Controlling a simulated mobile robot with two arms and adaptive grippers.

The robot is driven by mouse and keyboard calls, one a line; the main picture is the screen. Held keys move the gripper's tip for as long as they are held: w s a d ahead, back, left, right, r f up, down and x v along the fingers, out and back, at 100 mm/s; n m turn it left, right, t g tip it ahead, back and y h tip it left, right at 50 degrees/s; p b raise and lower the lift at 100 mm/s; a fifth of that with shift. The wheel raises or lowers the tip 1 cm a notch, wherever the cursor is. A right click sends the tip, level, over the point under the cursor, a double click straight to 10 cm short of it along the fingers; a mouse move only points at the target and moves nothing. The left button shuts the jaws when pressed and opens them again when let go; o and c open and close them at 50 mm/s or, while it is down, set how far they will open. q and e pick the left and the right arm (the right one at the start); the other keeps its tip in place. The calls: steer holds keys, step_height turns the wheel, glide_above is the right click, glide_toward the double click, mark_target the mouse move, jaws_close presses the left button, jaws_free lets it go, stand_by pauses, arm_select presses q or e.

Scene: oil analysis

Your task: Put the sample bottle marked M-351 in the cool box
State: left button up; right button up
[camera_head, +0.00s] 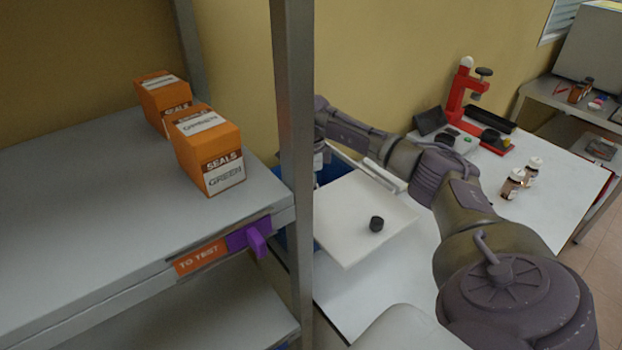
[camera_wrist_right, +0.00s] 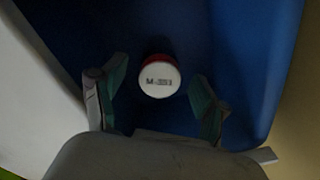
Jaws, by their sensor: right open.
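The sample bottle (camera_wrist_right: 159,78) shows from above in the right wrist view, with a white cap, a red band and small lettering that seems to read M-351. It is inside the blue cool box (camera_wrist_right: 225,35). My right gripper (camera_wrist_right: 158,82) is open, its fingers on either side of the cap with gaps between. The cool box (camera_head: 279,232) also shows in the head view, partly hidden by a shelf post and a white lid-like panel (camera_head: 345,235) with a black knob. The right gripper's fingers are hidden there. My left gripper is not in view.
A grey shelf (camera_head: 90,215) with orange SEALS boxes (camera_head: 208,150) and its post (camera_head: 294,130) stand close on the left. Two brown bottles (camera_head: 512,184) with white caps and a red instrument (camera_head: 458,95) are on the white table (camera_head: 560,190).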

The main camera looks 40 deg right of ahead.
step_height(320, 180, up, 9)
steer(key=shift+f+b, duration=0.1)
steer(key=shift+b, duration=0.6)
